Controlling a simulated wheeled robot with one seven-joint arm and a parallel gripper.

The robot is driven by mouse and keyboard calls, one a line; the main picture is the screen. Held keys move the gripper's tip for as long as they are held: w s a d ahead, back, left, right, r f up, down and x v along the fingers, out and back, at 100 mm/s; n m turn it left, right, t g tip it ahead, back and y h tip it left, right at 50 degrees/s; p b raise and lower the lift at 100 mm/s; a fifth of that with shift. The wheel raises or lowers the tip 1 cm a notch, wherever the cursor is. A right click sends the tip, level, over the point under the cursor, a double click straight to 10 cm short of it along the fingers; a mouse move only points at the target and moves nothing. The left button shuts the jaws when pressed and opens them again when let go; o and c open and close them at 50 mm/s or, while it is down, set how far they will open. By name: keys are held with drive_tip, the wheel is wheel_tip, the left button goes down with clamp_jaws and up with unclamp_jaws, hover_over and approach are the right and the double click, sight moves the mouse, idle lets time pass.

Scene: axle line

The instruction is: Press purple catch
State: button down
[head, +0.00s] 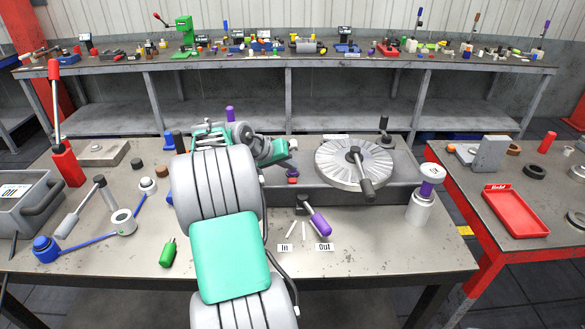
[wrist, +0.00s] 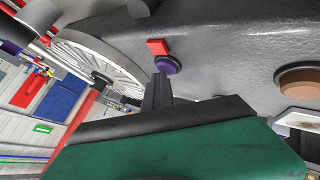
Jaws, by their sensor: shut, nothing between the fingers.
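The purple catch (wrist: 168,65) is a small round purple button on the dark grey housing in the wrist view, with a red square (wrist: 158,46) beside it. In the head view the purple catch (head: 292,173) shows just right of my arm, on the front of the turntable's base. My gripper (wrist: 158,78) is shut and empty. In the wrist view its dark fingertips are close to the catch, just below it in the picture. I cannot tell whether they touch it. In the head view my arm hides much of the area around the gripper.
A round ribbed turntable (head: 340,176) with a crank stands to the right. A purple-handled lever (head: 319,222) sits by In and Out labels in front. A white cylinder with a purple collar (head: 421,209) stands at the right.

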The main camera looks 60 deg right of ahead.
sight(290, 172)
drive_tip(key=shift+a+f, duration=0.1)
drive_tip(key=shift+f, duration=0.15)
wheel_tip(290, 172, up, 6)
drive_tip(key=p, duration=0.5)
drive_tip(key=shift+r, duration=0.25)
drive_tip(key=shift+f, duration=0.1)
